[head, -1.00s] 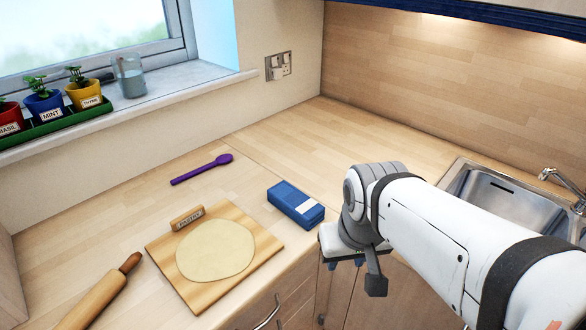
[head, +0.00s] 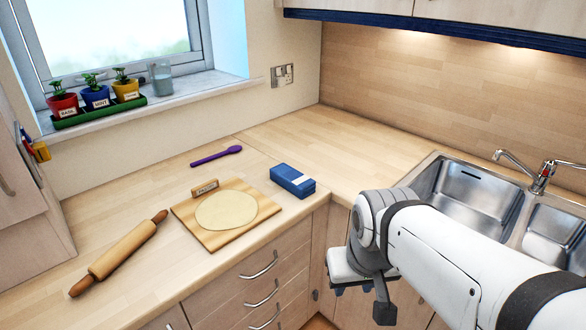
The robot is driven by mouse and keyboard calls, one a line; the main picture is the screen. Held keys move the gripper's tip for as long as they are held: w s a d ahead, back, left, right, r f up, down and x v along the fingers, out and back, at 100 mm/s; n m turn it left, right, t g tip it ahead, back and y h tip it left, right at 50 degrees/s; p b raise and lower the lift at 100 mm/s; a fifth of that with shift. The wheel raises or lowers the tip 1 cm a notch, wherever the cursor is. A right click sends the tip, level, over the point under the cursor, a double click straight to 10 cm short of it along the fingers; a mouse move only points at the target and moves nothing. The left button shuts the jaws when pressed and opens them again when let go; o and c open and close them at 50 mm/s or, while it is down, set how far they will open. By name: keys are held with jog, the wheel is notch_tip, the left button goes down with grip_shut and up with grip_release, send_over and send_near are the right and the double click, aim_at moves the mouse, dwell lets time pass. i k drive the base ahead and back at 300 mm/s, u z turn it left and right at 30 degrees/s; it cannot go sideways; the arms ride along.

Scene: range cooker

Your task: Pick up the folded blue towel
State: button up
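I see no clearly recognisable folded blue towel. A blue block-shaped object (head: 293,180) with a pale label-like patch lies on the worktop near its front edge, right of the pastry board; it looks like a box or packet. My gripper (head: 354,287) hangs at the end of my white arm, in front of the cupboard doors and below worktop level, to the right of the blue object and apart from it. Its fingers are small and partly hidden, so I cannot tell whether they are open. I see nothing held in it.
A wooden board (head: 205,238) with rolled dough (head: 226,210) and a rolling pin (head: 118,252) lie on the left worktop. A purple spoon (head: 216,156) is behind. Double sinks (head: 470,195) are at right. The corner worktop is clear.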

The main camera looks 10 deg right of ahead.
aim_at(302, 186)
jog(key=u, duration=0.2)
jog(key=i, duration=0.85)
jog(key=z, duration=0.1)
